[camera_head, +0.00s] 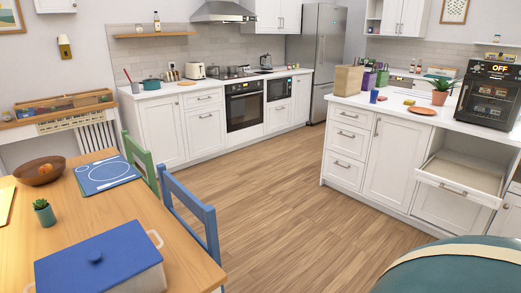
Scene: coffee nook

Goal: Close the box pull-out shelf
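The pull-out shelf (457,186) is at the right, in the white island under the counter that holds a black oven-like appliance. Its white front panel with a metal handle (453,190) stands out from the cabinet face, so the shelf is pulled out. Its bare surface and the open box space (468,160) above it show, and I see nothing standing on it. Neither of my grippers is in view.
A rounded teal object (455,270) with a cream band fills the bottom right corner, in front of the island. The wooden floor (290,215) between table and island is clear. A dining table (180,215) with a blue chair (195,215) is at the left.

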